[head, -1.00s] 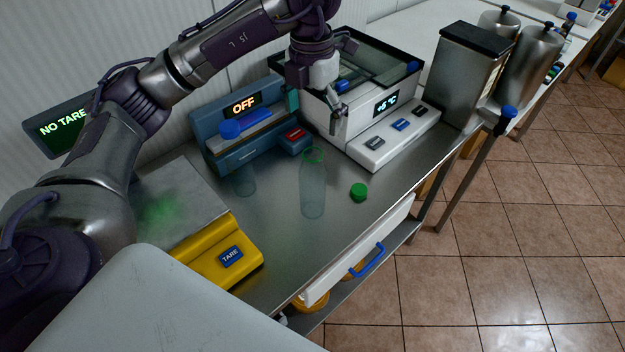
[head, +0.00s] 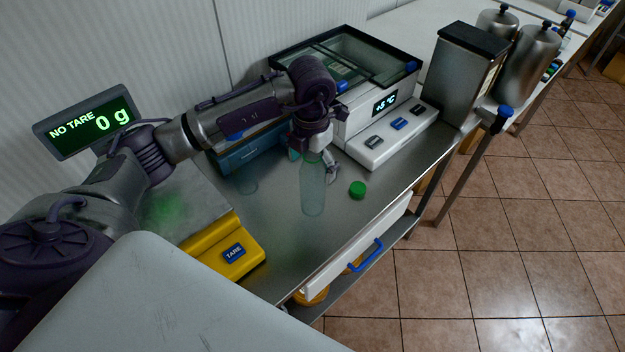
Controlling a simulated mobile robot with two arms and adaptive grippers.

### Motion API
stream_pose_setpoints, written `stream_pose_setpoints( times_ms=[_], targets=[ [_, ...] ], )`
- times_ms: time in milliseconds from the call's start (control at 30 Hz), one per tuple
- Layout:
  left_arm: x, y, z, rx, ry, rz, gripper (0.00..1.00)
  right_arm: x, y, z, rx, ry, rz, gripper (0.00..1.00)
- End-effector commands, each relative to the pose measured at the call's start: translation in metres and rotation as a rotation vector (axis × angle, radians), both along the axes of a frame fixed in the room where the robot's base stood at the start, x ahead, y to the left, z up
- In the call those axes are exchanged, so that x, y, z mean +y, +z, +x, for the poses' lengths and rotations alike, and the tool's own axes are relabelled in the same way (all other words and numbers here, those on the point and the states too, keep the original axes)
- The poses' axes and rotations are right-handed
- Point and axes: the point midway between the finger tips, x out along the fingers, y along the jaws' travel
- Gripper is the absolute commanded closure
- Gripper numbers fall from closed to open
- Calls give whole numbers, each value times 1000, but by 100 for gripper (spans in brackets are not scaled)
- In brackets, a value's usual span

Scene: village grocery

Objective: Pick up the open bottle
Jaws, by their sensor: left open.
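The open bottle (head: 313,192) is clear, faintly greenish and upright on the steel counter, with no cap on it. A green cap (head: 357,189) lies on the counter to its right. My left gripper (head: 316,161) is open at the bottle's neck, pointing down. One finger shows just right of the bottle's upper part; the other is partly hidden. The gripper covers the bottle's mouth, and I cannot tell whether the fingers touch the glass. My right gripper is not in view.
A blue device (head: 246,157) and a white cooler (head: 372,118) stand behind. The counter in front is clear.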

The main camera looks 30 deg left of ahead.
Motion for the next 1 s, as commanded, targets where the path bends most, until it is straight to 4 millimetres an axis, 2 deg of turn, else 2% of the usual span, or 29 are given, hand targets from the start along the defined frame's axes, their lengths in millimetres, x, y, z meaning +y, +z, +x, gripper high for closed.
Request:
stream_pose_setpoints(
  times_ms=[267,500,600,867,1000],
  targets=[
    [-1,-4,0,-1,-1,-1,9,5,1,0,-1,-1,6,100],
    [-1,-4,0,-1,-1,-1,49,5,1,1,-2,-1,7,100],
    [-1,-4,0,-1,0,-1,62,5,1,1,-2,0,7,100],
    [0,-3,0,-2,0,-1,63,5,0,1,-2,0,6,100],
    [0,4,1,-4,0,-1,63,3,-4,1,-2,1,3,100]
  ],
)
